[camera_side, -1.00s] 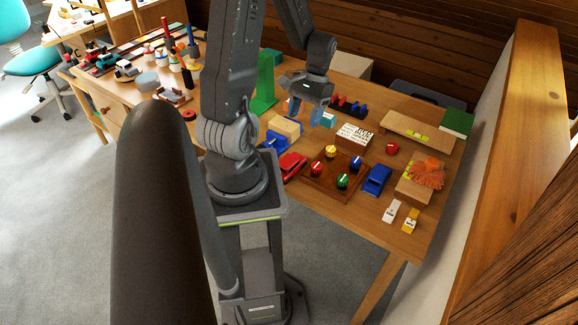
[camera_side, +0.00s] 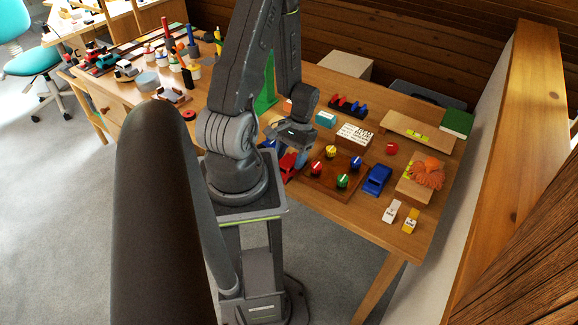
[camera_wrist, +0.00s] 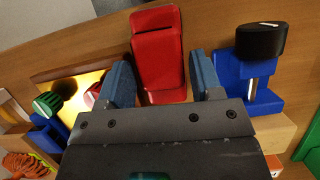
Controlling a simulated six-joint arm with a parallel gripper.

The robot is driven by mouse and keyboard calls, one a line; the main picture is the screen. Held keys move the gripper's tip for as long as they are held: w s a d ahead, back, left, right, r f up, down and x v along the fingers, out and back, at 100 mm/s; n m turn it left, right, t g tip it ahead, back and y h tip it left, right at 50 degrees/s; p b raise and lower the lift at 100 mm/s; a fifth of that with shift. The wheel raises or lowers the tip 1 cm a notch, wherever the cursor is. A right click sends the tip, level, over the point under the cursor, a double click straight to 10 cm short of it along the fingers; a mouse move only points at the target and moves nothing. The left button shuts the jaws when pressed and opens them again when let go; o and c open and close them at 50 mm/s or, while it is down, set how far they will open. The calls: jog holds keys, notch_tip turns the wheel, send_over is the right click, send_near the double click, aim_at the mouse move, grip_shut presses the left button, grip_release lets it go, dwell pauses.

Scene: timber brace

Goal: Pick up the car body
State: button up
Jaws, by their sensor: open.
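A red car body (camera_side: 287,168) lies on the table; it also shows in the wrist view (camera_wrist: 158,45), upright in the picture at the top middle. My gripper (camera_side: 293,152) is low over it in the side view and hides part of it. In the wrist view my gripper (camera_wrist: 164,82) is open, with one blue finger on each side of the red body's near end. Whether the fingers touch it cannot be told. A blue car-shaped body (camera_side: 377,179) lies farther right on the table.
A blue fixture with a black knob (camera_wrist: 261,41) stands close right of the red body in the wrist view. A wooden board with coloured knobs (camera_side: 318,186) lies close on the other side. A lettered block (camera_side: 355,135) stands behind.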

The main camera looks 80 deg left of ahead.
jog(key=shift+x, duration=0.8)
jog(key=c, duration=0.6)
jog(key=shift+r, duration=0.2)
